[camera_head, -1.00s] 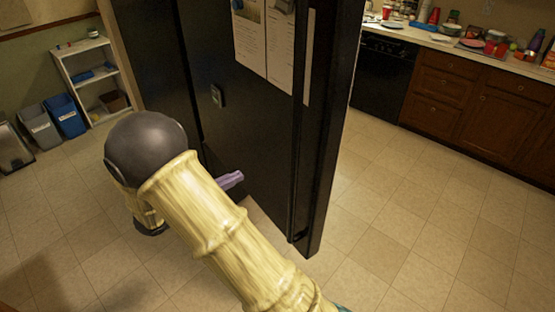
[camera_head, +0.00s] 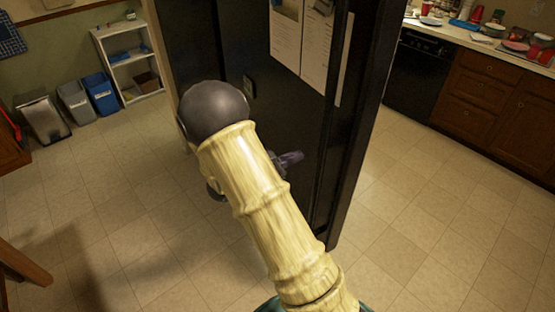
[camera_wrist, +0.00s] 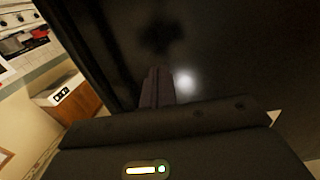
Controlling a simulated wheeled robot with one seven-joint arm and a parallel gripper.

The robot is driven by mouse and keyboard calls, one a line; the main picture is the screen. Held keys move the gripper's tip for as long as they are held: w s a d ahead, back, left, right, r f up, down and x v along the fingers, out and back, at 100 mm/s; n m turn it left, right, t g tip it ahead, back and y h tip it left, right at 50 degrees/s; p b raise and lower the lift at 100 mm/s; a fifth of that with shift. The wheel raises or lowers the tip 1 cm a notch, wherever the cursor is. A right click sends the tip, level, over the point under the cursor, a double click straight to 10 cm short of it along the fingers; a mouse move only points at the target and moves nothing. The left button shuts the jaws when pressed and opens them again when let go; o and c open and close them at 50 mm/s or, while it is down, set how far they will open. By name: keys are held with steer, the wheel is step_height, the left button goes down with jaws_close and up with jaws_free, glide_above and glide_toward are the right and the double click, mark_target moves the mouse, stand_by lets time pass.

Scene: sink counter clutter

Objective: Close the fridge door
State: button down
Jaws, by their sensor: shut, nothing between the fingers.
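The black fridge door (camera_head: 269,103) stands out into the room in the middle of the head view, with papers and a small dark fitting on its face. Its far vertical edge faces right. My gripper (camera_head: 291,158) is shut and empty, low in front of the door's face, partly hidden behind my arm. In the wrist view the shut fingers (camera_wrist: 156,86) point at the dark, glossy door (camera_wrist: 225,60), which fills most of the picture. They are close to it, but I cannot tell whether they touch.
Tiled floor (camera_head: 400,230) is open on both sides of the door. A white shelf (camera_head: 130,62) and several bins (camera_head: 75,102) stand at the left wall. A cluttered counter (camera_head: 465,40) with brown cabinets (camera_head: 500,105) and a black appliance (camera_head: 414,75) is at the right.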

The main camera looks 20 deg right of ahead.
mark_target(314, 149)
steer(key=d, duration=0.2)
steer(key=shift+w+d+r+p, duration=0.1)
steer(key=shift+w+d+p, duration=0.1)
steer(key=shift+d+p, duration=0.15)
steer(key=shift+d, duration=0.45)
steer(key=shift+w, duration=0.15)
